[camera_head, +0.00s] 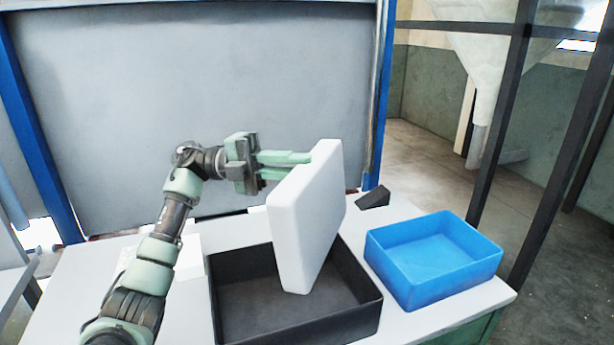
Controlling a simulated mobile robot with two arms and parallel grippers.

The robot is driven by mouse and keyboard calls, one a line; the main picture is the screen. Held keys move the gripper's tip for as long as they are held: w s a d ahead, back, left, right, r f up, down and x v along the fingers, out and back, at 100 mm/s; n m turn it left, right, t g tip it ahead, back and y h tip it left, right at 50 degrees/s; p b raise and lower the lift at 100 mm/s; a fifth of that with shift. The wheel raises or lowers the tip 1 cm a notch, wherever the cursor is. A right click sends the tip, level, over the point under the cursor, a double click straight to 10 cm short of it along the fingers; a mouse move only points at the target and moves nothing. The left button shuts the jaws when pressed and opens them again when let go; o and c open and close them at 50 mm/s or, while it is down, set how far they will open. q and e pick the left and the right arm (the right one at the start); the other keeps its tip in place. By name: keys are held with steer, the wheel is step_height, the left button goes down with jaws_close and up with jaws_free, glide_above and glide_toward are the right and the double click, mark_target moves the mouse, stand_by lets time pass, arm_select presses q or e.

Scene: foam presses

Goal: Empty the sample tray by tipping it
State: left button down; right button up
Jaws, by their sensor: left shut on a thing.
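The white sample tray (305,220) is held up on edge, nearly vertical, above the black bin (345,330). It shows as a smooth, rounded slab; its inside, and whether anything is in it, is hidden. Its lower end is over or within the bin's opening; I cannot tell whether it touches. My left gripper (288,165) is shut on the tray near its upper left edge, the fingertips partly hidden behind it. The visible floor of the bin looks bare. My right gripper is not in view.
An empty blue bin (432,262) stands on the white table (455,315) to the right of the black bin. A small dark wedge (373,198) lies at the table's back edge. A white box (192,262) is behind my left arm. A large grey panel stands behind the table.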

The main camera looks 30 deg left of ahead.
arm_select(q)
steer(key=s+a+f+h+b, duration=0.1)
steer(key=a+f+h+b, duration=0.1)
steer(key=a+h+b, duration=0.2)
steer(key=shift+a+t+b, duration=0.3)
steer(key=shift+a+b, duration=0.5)
steer(key=shift+b, duration=0.1)
stand_by(0.4)
